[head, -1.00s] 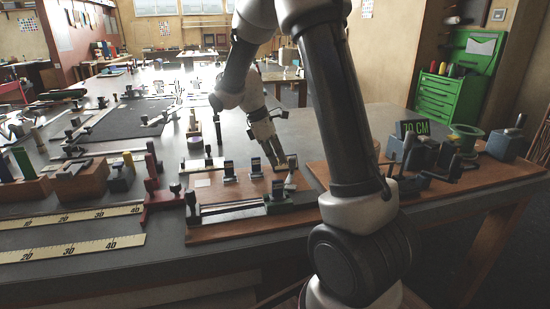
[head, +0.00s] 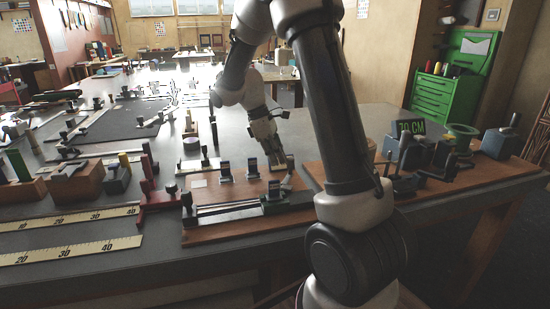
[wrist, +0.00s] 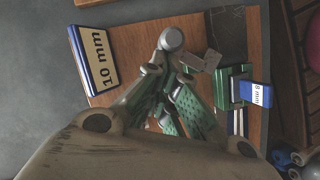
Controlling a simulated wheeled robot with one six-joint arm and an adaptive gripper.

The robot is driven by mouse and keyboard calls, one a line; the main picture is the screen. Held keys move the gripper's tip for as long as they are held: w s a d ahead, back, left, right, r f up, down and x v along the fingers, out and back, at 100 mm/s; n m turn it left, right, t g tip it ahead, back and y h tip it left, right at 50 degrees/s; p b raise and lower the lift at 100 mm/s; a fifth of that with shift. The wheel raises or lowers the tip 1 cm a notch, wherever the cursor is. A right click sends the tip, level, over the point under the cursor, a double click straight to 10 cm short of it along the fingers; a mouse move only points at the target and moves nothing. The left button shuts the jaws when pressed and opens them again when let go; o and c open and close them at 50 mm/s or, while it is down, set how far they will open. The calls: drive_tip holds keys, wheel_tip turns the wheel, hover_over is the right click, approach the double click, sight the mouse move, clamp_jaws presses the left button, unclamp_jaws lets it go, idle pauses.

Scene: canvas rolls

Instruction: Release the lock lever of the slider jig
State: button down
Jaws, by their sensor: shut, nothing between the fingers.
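The slider jig's wooden board (head: 205,238) lies at the near edge of the table, with dark rails and a green slider block (head: 274,203) at its right end. A pale lever with a round grey knob (wrist: 171,39) shows beyond my fingertips in the wrist view. My gripper (head: 284,164) is shut and points down over the right part of the board, close to the lever. In the wrist view my gripper (wrist: 170,75) has green-padded fingers beside the lever's shaft. I cannot tell whether they touch it. The fingers hide the lever's lower part.
A "10 mm" plate (wrist: 93,58) and an "8 mm" plate (wrist: 257,93) stand near my fingers. Yellow rulers (head: 70,250) and wooden blocks lie left.

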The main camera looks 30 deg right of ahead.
drive_tip(key=d+m, duration=0.1)
drive_tip(key=m, duration=0.1)
drive_tip(key=s+d+m+g+y, duration=0.1)
drive_tip(key=m, duration=0.2)
drive_tip(key=shift+s+d+y, duration=0.1)
drive_tip(key=shift+d+y, duration=0.2)
drive_tip(key=shift+d, duration=0.1)
drive_tip(key=shift+s+d+m+y, duration=0.3)
drive_tip(key=shift+s+m, duration=0.05)
drive_tip(key=shift+m, duration=0.5)
drive_tip(key=shift+s+d+m+y, duration=0.25)
drive_tip(key=shift+s+m+y, duration=0.05)
drive_tip(key=shift+m, duration=0.5)
drive_tip(key=shift+s+d+m+y, duration=0.3)
drive_tip(key=shift+s+m, duration=0.05)
drive_tip(key=shift+m, duration=0.5)
